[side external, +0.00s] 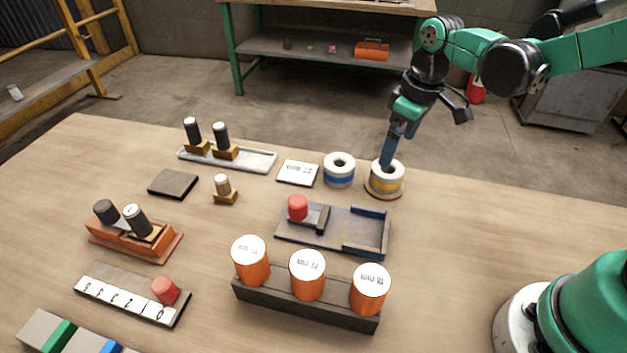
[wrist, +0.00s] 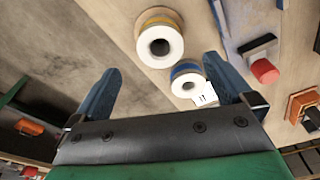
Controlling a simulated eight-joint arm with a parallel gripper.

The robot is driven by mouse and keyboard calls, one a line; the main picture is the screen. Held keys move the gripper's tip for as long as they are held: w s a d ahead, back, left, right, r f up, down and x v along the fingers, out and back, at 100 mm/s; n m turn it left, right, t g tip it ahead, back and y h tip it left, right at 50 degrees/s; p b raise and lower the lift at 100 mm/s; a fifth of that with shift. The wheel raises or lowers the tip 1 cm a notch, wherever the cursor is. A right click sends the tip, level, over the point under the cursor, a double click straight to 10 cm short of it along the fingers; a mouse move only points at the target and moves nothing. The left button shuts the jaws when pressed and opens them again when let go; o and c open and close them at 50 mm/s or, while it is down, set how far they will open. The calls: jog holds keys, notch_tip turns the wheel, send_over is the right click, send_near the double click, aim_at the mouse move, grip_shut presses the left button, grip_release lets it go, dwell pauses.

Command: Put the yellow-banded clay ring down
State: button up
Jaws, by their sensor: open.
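The yellow-banded clay ring (side external: 386,184) is white with a yellow stripe and stands upright on a thin round wooden base at the back right of the table. In the wrist view the ring (wrist: 160,38) shows its open top and dark hole, just beyond and between my fingertips. My gripper (side external: 386,163) is tilted, with a blue finger overlapping the ring's top in the side view. In the wrist view my gripper (wrist: 162,64) has its two blue fingers wide apart with nothing between them. I cannot tell from the side whether a finger touches the ring.
A blue-banded ring (side external: 339,170) stands close to the left, beside a white label card (side external: 298,173). A blue-grey tray (side external: 345,232) with a red-knobbed piece lies in front. Orange cylinders (side external: 307,275) stand in a dark rack nearer. The table right of the ring is clear.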

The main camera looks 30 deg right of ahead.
aim_at(397, 172)
jog(key=s+r+m+t, duration=0.4)
jog(key=s+r+t, duration=0.1)
jog(key=s+t, duration=0.1)
jog(key=shift+s+a+h, duration=0.2)
jog(key=shift+s+h, duration=0.1)
dwell(0.3)
jog(key=shift+r, duration=0.1)
dwell(0.4)
